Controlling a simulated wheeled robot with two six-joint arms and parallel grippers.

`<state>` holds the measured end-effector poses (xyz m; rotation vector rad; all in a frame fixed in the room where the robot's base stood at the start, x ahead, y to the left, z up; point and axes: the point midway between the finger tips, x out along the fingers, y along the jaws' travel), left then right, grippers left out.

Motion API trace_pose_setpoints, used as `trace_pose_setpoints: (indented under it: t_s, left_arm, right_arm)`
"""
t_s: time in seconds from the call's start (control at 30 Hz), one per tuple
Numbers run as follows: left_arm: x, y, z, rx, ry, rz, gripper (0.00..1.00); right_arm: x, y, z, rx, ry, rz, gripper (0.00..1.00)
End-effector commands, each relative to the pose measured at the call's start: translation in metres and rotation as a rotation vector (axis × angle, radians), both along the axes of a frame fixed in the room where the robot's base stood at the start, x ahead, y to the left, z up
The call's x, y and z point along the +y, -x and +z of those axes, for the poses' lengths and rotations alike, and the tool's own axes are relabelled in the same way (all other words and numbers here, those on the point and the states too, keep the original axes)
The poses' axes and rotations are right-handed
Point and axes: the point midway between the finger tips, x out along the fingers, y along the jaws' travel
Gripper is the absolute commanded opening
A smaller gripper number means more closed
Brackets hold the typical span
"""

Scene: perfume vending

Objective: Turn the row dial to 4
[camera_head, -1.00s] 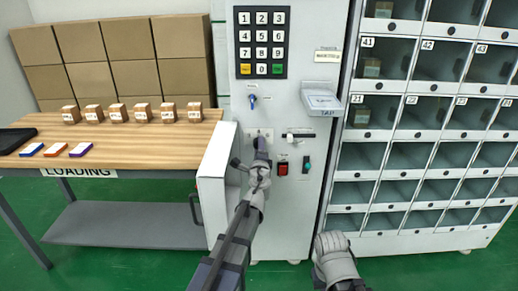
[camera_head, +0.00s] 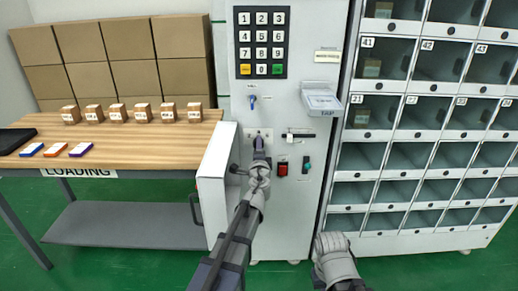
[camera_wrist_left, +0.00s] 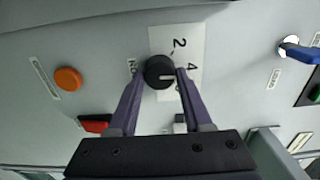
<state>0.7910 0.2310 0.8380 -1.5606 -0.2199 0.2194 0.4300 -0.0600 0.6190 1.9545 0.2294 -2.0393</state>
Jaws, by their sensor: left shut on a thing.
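The row dial (camera_wrist_left: 158,72) is a round black knob with a white mark, on a white number plate (camera_wrist_left: 165,42) in the left wrist view. The mark points right in that picture, toward the side where the figure 4 is printed. A 2 is also readable; another figure is partly covered. My left gripper (camera_wrist_left: 160,78) has its purple fingers closed on the knob, one on each side. In the head view my left gripper (camera_head: 259,147) reaches the machine's front panel and hides the dial. My right arm's end shows low in the head view, but its fingers do not.
A keypad (camera_head: 262,42), a blue knob (camera_head: 252,98), a red button (camera_head: 283,169) and a green switch (camera_head: 307,163) surround the dial on the panel. A white door (camera_head: 214,180) stands open left of my left arm. A shelf cabinet (camera_head: 400,160) stands right, a loading table (camera_head: 110,165) left.

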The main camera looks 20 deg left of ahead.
Motion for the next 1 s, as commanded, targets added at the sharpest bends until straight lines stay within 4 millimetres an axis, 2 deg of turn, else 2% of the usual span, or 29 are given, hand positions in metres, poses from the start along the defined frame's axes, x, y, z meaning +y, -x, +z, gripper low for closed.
trace_pose_setpoints:
  t_s: [0.07, 0.1, 0.33, 0.73, 1.0]
  left_arm:
    - [0.0, 0.001, 0.0, 0.0, 0.0, 0.001, 0.0]
    - [0.0, 0.001, 0.0, 0.0, 0.0, 0.001, 0.53]
    - [0.0, 0.0, 0.0, 0.0, -0.001, 0.001, 0.79]
    - [-0.002, 0.007, 0.0, 0.0, -0.001, 0.0, 0.79]
    - [-0.011, 0.043, 0.0, 0.0, -0.001, -0.001, 0.79]
  right_arm:
    - [0.0, 0.0, 0.0, 0.0, 0.0, 0.0, 0.0]
    - [0.0, 0.0, 0.0, 0.0, 0.0, 0.0, 0.0]
    - [0.0, 0.0, 0.0, 0.0, 0.0, 0.0, 0.0]
    - [0.0, 0.0, 0.0, 0.0, 0.0, 0.0, 0.0]
    - [0.0, 0.0, 0.0, 0.0, 0.0, 0.0, 0.0]
